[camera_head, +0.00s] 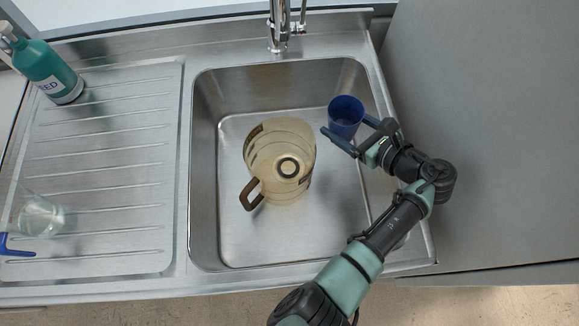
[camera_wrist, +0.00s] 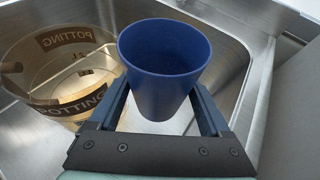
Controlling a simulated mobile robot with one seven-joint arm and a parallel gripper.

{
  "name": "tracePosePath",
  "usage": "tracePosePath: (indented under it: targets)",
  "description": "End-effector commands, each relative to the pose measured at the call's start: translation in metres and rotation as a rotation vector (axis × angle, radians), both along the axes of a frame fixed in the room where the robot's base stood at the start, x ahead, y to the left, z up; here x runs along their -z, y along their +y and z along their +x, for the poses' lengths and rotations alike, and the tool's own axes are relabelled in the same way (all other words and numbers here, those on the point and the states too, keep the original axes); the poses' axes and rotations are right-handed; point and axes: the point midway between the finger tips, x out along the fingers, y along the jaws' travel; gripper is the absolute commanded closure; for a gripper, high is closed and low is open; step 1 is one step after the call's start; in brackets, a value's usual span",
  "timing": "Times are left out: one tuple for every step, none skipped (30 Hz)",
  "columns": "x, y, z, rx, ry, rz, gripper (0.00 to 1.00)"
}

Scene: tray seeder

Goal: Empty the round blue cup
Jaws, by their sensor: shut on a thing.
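The round blue cup (camera_head: 346,113) is held above the right side of the metal sink, roughly upright. My gripper (camera_head: 346,133) is shut on it, one finger on each side. In the wrist view the blue cup (camera_wrist: 165,75) stands between the two fingers of my gripper (camera_wrist: 163,100), its open mouth facing up toward the camera. Its inner wall shows blue; I cannot tell whether anything lies at the bottom.
A clear jug marked POTTING (camera_head: 281,150) with a brown handle stands in the sink (camera_head: 240,240), left of the cup. The tap (camera_head: 281,25) is at the back. A teal bottle (camera_head: 52,72) and a clear vessel (camera_head: 40,216) are on the ribbed drainboard (camera_head: 110,150).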

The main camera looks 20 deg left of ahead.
Motion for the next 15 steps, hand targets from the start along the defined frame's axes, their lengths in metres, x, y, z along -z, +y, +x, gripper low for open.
tracePosePath:
  targets:
    - [0.003,0.002,-0.001,-0.003,-0.011,-0.015,0.86]
    - [0.005,0.003,-0.002,-0.004,-0.021,-0.027,0.86]
    - [0.008,0.004,-0.003,-0.004,-0.034,-0.043,0.86]
    - [0.01,0.004,-0.003,-0.005,-0.046,-0.056,0.86]
    - [0.013,0.005,-0.004,-0.005,-0.056,-0.069,0.86]
    - [0.016,0.006,-0.005,-0.005,-0.073,-0.09,0.86]
    - [-0.002,0.007,-0.005,-0.008,-0.088,-0.105,0.86]
    - [-0.01,0.008,-0.006,-0.006,-0.101,-0.12,0.86]
    - [-0.018,0.01,-0.007,-0.007,-0.118,-0.14,0.86]
    - [-0.022,0.01,-0.008,-0.007,-0.13,-0.156,0.86]
    - [-0.026,0.011,-0.008,-0.007,-0.142,-0.171,0.86]
    - [-0.03,0.012,-0.01,-0.009,-0.158,-0.191,0.86]
    - [-0.034,0.013,-0.01,-0.007,-0.169,-0.206,0.86]
    - [-0.038,0.014,-0.011,-0.009,-0.182,-0.221,0.86]
    - [-0.032,0.015,-0.012,-0.007,-0.197,-0.239,0.86]
